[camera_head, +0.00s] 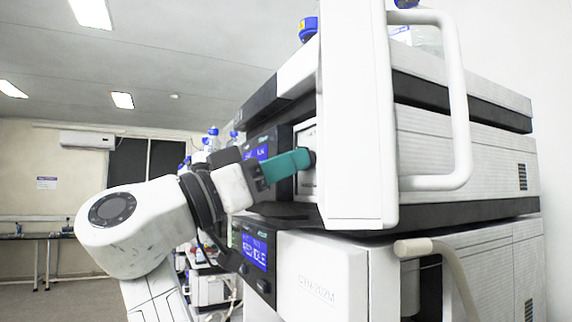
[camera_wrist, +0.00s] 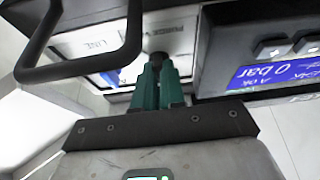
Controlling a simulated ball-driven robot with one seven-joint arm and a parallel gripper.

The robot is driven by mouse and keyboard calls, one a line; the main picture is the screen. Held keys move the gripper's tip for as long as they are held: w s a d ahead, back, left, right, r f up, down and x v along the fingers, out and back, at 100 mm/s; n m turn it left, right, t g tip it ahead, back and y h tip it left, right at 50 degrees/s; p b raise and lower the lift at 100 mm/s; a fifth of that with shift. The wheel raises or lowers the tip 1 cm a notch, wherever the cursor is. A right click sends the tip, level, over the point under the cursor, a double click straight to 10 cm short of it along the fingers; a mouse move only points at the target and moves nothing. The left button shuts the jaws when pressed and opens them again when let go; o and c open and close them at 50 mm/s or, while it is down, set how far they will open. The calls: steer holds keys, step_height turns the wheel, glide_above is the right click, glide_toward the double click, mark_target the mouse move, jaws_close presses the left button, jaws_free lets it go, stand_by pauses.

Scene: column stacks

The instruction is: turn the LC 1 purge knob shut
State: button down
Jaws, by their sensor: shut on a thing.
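The purge knob (camera_wrist: 158,58) is a small dark knob on a white panel of the stacked instrument, below lettering that reads in part "PURGE". My gripper (camera_wrist: 157,68) has teal fingers that are shut on the knob in the wrist view. In the head view my gripper (camera_head: 308,160) reaches right, with its fingertips at the knob, which is mostly hidden behind the fingers and the open white door (camera_head: 355,120). The knob's turn angle cannot be told.
A dark handle loop (camera_wrist: 80,70) stands close to the left of my fingers in the wrist view. A blue display (camera_wrist: 275,75) reading "0 bar" is at the right. A lower instrument (camera_head: 320,280) sits beneath. Bottles (camera_head: 308,28) stand on top.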

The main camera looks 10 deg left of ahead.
steer(key=shift+w+d, duration=0.15)
stand_by(0.3)
steer(key=c, duration=1.3)
jaws_free()
steer(key=shift+o, duration=0.4)
steer(key=shift+d, duration=0.1)
steer(key=b+v, duration=0.2)
steer(key=v, duration=0.8)
steer(key=shift+a+b, duration=0.35)
steer(key=shift+a, duration=0.05)
steer(key=shift+f, duration=0.1)
